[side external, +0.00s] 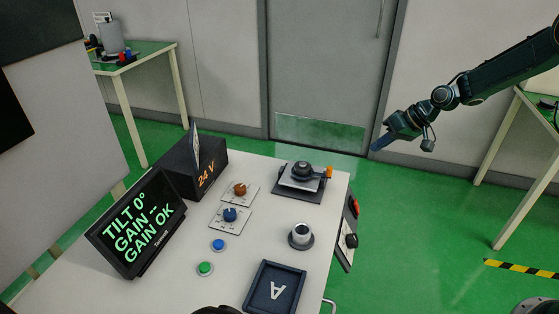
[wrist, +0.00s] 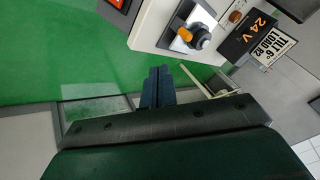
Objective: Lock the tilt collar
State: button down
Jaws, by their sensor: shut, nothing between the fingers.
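A device with a black rounded body (side external: 303,171) and an orange piece (side external: 328,172) on its right side sits on a pale plate at the table's far right corner. Its orange piece also shows in the wrist view (wrist: 185,35). Which part is the tilt collar I cannot tell. The display (side external: 137,222) reads TILT 0°, GAIN - and GAIN OK. My gripper (side external: 377,147) is shut and empty, in the air beyond the table's right edge, apart from the device. Its closed fingers also show in the wrist view (wrist: 158,72).
A black 24 V box (side external: 190,168) with an upright card stands behind the display.

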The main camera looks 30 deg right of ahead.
jog(key=shift+f, duration=0.1)
jog(key=x, duration=0.3)
jog(key=a+x, duration=0.1)
jog(key=x, duration=0.3)
jog(key=a+r+x, duration=0.1)
jog(key=x, duration=0.3)
jog(key=shift+w+a, duration=0.15)
jog(key=shift+a, duration=0.6)
